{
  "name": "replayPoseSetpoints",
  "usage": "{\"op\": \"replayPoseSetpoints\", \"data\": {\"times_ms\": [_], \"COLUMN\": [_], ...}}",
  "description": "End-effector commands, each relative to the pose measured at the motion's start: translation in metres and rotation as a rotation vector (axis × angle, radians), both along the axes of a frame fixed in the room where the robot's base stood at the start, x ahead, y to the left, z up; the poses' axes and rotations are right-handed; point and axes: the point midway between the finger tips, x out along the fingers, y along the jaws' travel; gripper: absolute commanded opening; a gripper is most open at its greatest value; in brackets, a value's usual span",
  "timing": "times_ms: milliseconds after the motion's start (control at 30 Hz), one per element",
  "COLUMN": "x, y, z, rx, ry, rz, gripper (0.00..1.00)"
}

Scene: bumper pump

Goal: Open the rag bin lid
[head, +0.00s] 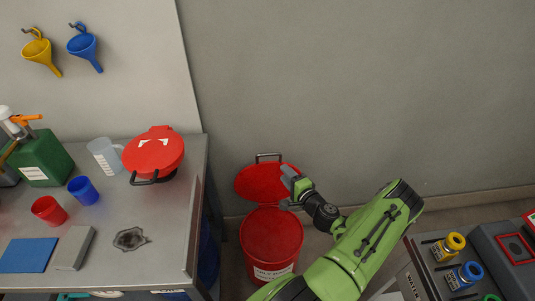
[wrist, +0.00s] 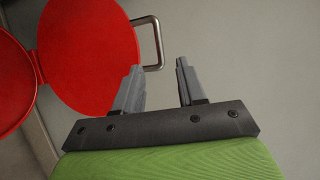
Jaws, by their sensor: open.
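The red rag bin (head: 272,240) stands on the floor to the right of the bench, with a label on its front. Its red lid (head: 258,182) is raised and leans back near the wall, with a metal handle (head: 268,156) at its top edge. My gripper (head: 291,188) is open and empty at the right side of the raised lid. In the wrist view, the lid (wrist: 92,50) and its handle (wrist: 152,40) show to the left of and beyond my gripper (wrist: 157,75). The handle is not between the fingers.
A metal bench (head: 165,220) on the left holds a red lidded container (head: 153,155), a blue cup (head: 83,190), a red cup (head: 48,210) and a green can (head: 42,160). A counter with several capped bottles (head: 454,243) stands at right. The grey wall is close behind the bin.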

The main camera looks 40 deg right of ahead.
Motion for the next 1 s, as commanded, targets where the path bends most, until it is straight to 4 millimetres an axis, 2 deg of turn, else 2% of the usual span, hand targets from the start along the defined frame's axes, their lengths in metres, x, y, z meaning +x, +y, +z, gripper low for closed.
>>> {"op": "replayPoseSetpoints", "data": {"times_ms": [67,167,700,833,1000], "x": [-0.005,0.004,0.125,0.139,0.144], "y": [-0.007,-0.010,-0.046,-0.051,-0.053], "z": [-0.006,-0.007,-0.022,-0.024,-0.024], "rx": [0.018,0.017,0.017,0.017,0.019], "ry": [-0.016,-0.017,-0.016,-0.015,-0.014], "rz": [-0.041,-0.042,-0.038,-0.039,-0.039], "gripper": [0.40,0.40,0.40,0.40,0.40]}}
